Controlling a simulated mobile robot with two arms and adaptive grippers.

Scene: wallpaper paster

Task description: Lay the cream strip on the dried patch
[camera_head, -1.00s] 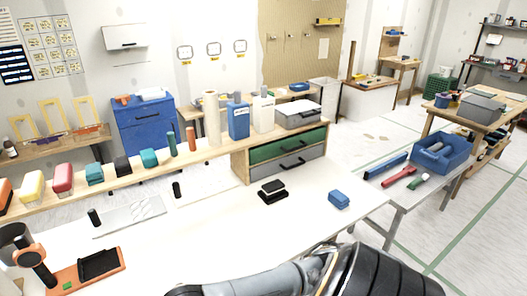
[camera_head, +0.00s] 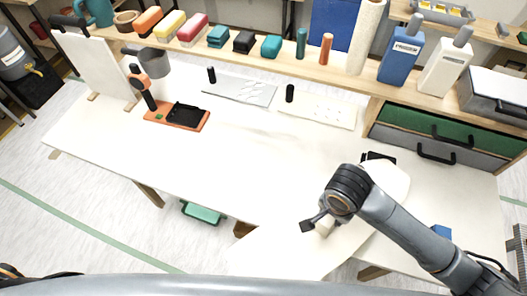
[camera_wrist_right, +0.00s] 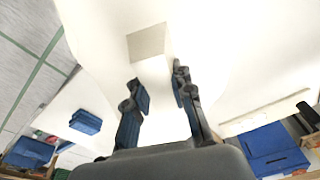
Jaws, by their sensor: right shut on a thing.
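My right gripper (camera_head: 317,224) is over the front right of the white table, shut on a pale cream strip (camera_head: 282,254). The strip reaches past the front edge of the table towards the lower left, and a pale part also shows behind my wrist. In the right wrist view the two fingers (camera_wrist_right: 160,95) stand on either side of the cream sheet (camera_wrist_right: 160,125). A beige-grey square (camera_wrist_right: 147,43) lies just ahead of them; I cannot tell whether it is the dried patch. No dried patch is clear in the head view. My left gripper is not in view.
A white board (camera_head: 88,62) stands at left. Drawers (camera_head: 440,140) and a black block (camera_head: 378,157) are at right. The table's left middle is clear.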

